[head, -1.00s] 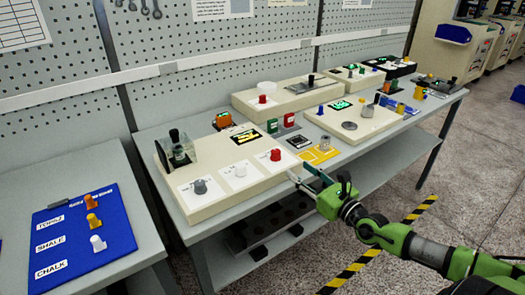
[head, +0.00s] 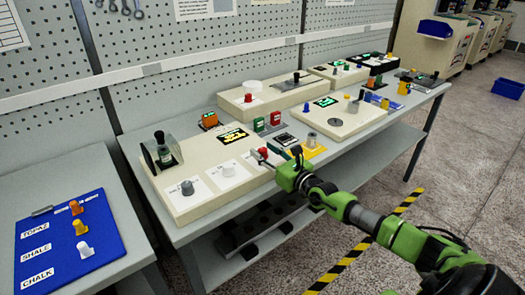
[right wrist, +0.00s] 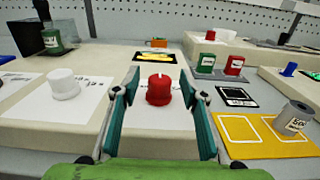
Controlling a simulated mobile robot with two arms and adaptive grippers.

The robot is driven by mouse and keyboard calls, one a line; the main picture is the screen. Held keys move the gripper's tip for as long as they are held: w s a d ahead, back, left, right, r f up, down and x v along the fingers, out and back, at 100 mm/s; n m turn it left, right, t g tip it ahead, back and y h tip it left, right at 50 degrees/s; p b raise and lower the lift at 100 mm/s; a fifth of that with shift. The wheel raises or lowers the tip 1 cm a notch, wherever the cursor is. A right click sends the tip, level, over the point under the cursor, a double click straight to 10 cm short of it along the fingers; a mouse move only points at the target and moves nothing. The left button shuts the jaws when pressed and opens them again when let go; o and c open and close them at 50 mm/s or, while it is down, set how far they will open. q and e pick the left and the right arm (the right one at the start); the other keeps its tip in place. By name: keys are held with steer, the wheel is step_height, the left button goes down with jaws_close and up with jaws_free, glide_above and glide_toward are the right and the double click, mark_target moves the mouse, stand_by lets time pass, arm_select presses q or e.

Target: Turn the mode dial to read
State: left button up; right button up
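A beige panel box (head: 200,213) on the bench carries a grey dial (head: 187,187), a white dial (head: 228,169) and a red dial (head: 263,152), each on a white card. The card lettering is too small to read, so I cannot tell which is the mode dial. My right gripper (head: 262,160) is at the red dial. In the right wrist view, its open fingers (right wrist: 159,95) stand on either side of the red dial (right wrist: 159,90), with a visible gap on each side. The white dial (right wrist: 64,84) is left of the fingers. My left gripper is out of view.
A dark-topped lever or plug (head: 161,150) stands at the box's back left. Green and red blocks (right wrist: 234,66) and a yellow mat (right wrist: 240,150) with a grey cylinder (right wrist: 293,117) lie right of the gripper. A blue board (head: 60,260) is at far left.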

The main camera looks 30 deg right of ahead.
steer(key=shift+w, duration=0.7)
steer(key=c, duration=1.1)
steer(key=shift+a+r, duration=0.1)
